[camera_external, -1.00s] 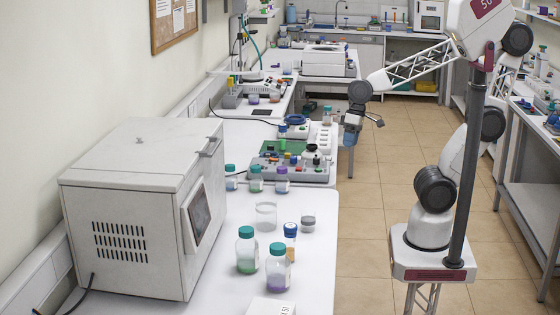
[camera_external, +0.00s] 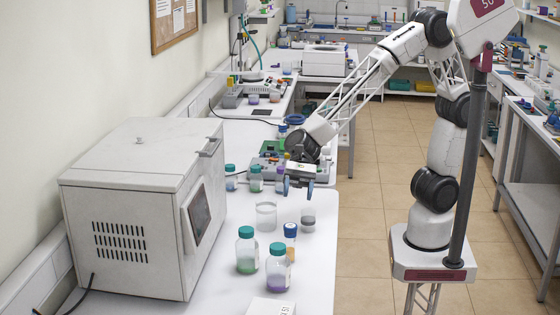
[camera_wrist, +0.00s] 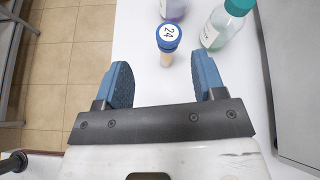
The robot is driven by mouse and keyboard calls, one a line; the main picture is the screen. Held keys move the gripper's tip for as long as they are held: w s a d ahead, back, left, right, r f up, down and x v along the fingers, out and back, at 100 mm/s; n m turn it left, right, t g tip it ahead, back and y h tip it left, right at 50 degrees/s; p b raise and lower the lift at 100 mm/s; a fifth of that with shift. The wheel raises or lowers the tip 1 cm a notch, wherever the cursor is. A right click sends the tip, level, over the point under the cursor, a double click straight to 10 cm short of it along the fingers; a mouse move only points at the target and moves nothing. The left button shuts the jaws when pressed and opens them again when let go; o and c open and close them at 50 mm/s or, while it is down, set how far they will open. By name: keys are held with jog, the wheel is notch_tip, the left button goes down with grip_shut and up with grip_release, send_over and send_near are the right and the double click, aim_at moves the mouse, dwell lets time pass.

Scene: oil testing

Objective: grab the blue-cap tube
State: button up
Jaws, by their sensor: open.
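The blue-cap tube (camera_external: 290,243) stands upright on the white bench in the external view, with an amber body under its blue cap. In the wrist view the tube (camera_wrist: 168,38) shows from above, with "24" on its cap. It stands beyond my fingertips, roughly between their lines and nearer the right finger. My gripper (camera_wrist: 163,75) is open and empty, with two blue fingers apart. In the external view my gripper (camera_external: 298,188) hangs above the bench, farther back than the tube.
A green-capped bottle with green liquid (camera_external: 247,250) and one with purple liquid (camera_external: 278,268) stand close to the tube. A clear beaker (camera_external: 266,216) and a small grey-filled jar (camera_external: 308,219) stand behind it. A large white box machine (camera_external: 140,220) fills the left side.

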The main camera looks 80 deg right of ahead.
jog(key=a, duration=0.1)
jog(key=a+f+m, duration=0.1)
jog(key=a, duration=0.1)
jog(key=w+a+m+y, duration=0.1)
jog(key=shift+w+a+f, duration=0.1)
jog(key=shift+a+f, duration=0.25)
send_near(290, 237)
jog(key=shift+a+f, duration=1.4)
jog(key=shift+a, duration=0.05)
jog(key=shift+x, duration=2.5)
jog(key=shift+c, duration=0.3)
